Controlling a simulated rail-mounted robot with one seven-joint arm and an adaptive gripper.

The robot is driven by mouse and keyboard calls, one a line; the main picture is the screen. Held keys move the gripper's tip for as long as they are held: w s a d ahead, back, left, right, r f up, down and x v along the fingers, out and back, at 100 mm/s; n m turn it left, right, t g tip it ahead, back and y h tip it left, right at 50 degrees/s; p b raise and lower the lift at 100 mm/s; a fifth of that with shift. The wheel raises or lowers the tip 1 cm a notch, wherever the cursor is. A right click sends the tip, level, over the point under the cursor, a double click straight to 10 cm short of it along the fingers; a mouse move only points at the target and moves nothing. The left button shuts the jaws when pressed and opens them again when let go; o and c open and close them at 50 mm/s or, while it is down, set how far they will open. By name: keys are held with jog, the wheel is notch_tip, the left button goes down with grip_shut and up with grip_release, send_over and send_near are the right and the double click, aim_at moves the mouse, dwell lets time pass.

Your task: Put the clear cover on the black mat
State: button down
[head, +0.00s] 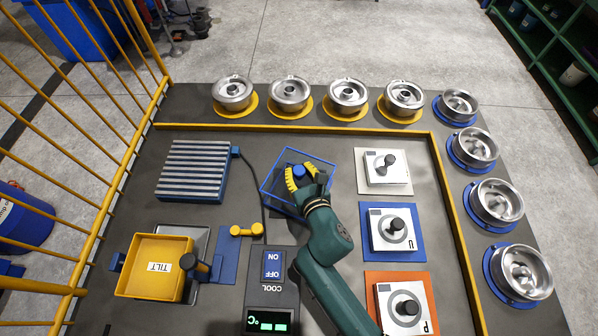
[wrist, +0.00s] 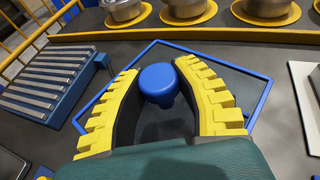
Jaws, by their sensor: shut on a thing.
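The clear cover (head: 274,183) is a see-through box with blue edges and a blue knob (head: 299,171). It is in the middle of the table in the head view. Its blue rim also shows in the wrist view (wrist: 245,72). My gripper (head: 300,174), with yellow ribbed fingers, is shut on the knob from both sides. The wrist view shows the knob (wrist: 158,80) between the fingers. My gripper hides the cover's near right part. I cannot tell whether the cover is raised or resting. I cannot pick out a separate black mat from the dark tabletop.
A striped blue rack (head: 194,170) stands left of the cover. A yellow TILT tray (head: 153,268) and a COOL switch box (head: 270,290) are nearer. Knobbed plates on white (head: 405,188), blue (head: 417,256) and orange mats line the right. Metal pots (head: 290,91) stand beyond the yellow rails.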

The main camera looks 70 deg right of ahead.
jog(key=shift+f, duration=0.1)
jog(key=c, duration=0.8)
grip_release()
jog(key=shift+f, duration=0.1)
jog(key=shift+s+a+r, duration=0.15)
jog(key=shift+a+r, duration=0.1)
jog(key=shift+r, duration=0.1)
jog(key=p+v, duration=0.2)
jog(key=v, duration=0.9)
jog(key=shift+a, duration=0.15)
jog(key=shift+s, duration=0.1)
